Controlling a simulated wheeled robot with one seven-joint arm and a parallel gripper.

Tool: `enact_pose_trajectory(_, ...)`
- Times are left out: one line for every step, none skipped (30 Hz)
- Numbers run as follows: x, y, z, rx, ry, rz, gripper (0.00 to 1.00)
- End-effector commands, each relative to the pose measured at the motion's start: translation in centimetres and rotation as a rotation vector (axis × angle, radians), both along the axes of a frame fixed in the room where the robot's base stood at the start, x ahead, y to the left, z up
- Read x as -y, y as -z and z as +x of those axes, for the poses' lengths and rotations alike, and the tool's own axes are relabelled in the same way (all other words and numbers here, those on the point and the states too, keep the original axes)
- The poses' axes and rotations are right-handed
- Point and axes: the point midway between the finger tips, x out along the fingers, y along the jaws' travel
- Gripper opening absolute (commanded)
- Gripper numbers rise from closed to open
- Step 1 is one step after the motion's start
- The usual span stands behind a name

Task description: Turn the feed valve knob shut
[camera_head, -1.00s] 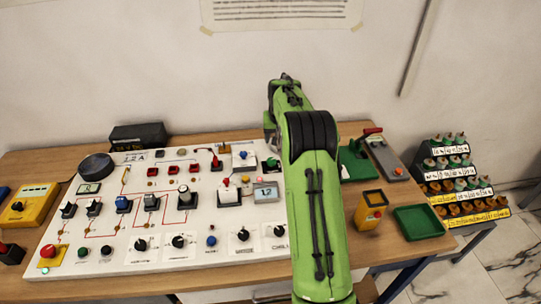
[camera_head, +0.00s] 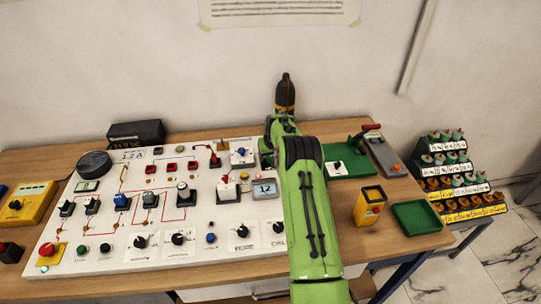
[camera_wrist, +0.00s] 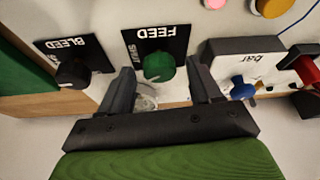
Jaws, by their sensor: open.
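The feed valve knob (camera_wrist: 160,67) is a round green knob on a black plate (camera_wrist: 155,40) marked FEED, which appears upside down in the wrist view. A small SHUT mark shows on the plate beside the knob. My gripper (camera_wrist: 161,75) is open, with one dark finger on each side of the knob. I see gaps between fingers and knob; I cannot tell whether the fingertips reach its depth. In the head view my green arm covers this area, and the fingers are hidden.
A black BLEED knob (camera_wrist: 72,73) lies left of my gripper in the wrist view. A box marked bar (camera_wrist: 232,52) with a blue handle (camera_wrist: 241,88) stands close on the right. The white panel (camera_head: 120,262) carries many switches and knobs. A yellow tester (camera_head: 369,206) stands right of my arm.

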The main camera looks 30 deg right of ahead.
Motion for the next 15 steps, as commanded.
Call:
enact_pose_trajectory(0.00,0.12,0.05,0.000,0.000,0.000,0.64)
enact_pose_trajectory(0.00,0.14,0.06,0.000,0.000,0.000,0.64)
enact_pose_trajectory(0.01,0.13,0.05,0.000,0.000,0.000,0.64)
enact_pose_trajectory(0.01,0.12,0.05,0.000,0.000,0.000,0.64)
enact_pose_trajectory(0.01,0.11,0.05,0.000,0.000,0.000,0.64)
enact_pose_trajectory(0.00,0.10,0.04,0.000,0.000,0.000,0.64)
enact_pose_trajectory(0.00,0.10,0.04,0.000,0.000,0.000,0.62)
enact_pose_trajectory(0.01,0.10,0.04,0.000,0.000,0.000,0.57)
enact_pose_trajectory(0.01,0.09,0.04,0.000,0.000,0.000,0.51)
enact_pose_trajectory(0.01,0.09,0.04,0.000,0.000,0.000,0.47)
enact_pose_trajectory(0.01,0.09,0.04,0.000,0.000,0.000,0.42)
enact_pose_trajectory(0.01,0.08,0.03,0.000,0.000,0.000,0.36)
enact_pose_trajectory(0.01,0.08,0.03,0.000,0.001,0.000,0.31)
enact_pose_trajectory(0.01,0.08,0.03,0.000,0.001,0.000,0.27)
enact_pose_trajectory(0.01,0.07,0.03,0.000,0.001,0.000,0.21)
